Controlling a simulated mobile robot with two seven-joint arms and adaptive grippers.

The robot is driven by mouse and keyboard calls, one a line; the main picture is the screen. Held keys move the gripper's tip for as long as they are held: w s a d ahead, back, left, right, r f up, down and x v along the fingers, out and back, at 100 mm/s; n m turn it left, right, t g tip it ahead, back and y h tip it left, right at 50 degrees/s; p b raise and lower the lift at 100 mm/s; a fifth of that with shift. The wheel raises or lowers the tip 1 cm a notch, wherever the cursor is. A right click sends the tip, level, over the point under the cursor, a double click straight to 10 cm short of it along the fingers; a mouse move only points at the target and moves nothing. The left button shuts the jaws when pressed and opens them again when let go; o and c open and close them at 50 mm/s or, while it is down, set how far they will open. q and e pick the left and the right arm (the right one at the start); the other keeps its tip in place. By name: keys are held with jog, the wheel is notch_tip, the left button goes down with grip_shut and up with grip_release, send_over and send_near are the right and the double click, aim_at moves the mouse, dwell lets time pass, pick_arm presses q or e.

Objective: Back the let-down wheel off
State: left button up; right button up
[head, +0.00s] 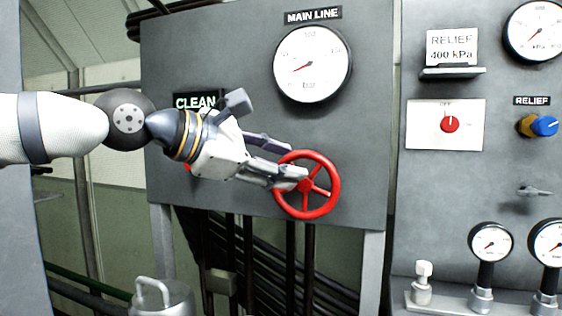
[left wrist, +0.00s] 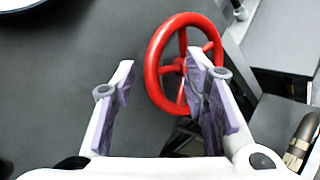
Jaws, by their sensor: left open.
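A red spoked handwheel (head: 334,187), which I take to be the let-down wheel, is on the grey panel below the MAIN LINE gauge (head: 312,64). My left gripper (head: 292,161) is open at the wheel's upper left, its lower finger overlapping the rim and spokes. In the left wrist view the wheel (left wrist: 154,62) shows beyond the open fingers (left wrist: 162,64). The right-hand finger there covers part of the rim and spokes; the left-hand finger is clear of the wheel. I cannot tell whether a finger touches it. My right gripper is not in view.
A CLEAN sign (head: 195,101) is behind my left gripper. The right-hand panel carries a red knob (head: 450,124), a blue RELIEF knob (head: 545,126) and small gauges (head: 491,243). A metal canister (head: 160,300) stands at the bottom left. Dark pipes (head: 292,260) run below the panel.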

pick_arm(q)
jog(key=shift+w+d, duration=0.1)
grip_shut()
jog(key=shift+f, duration=0.1)
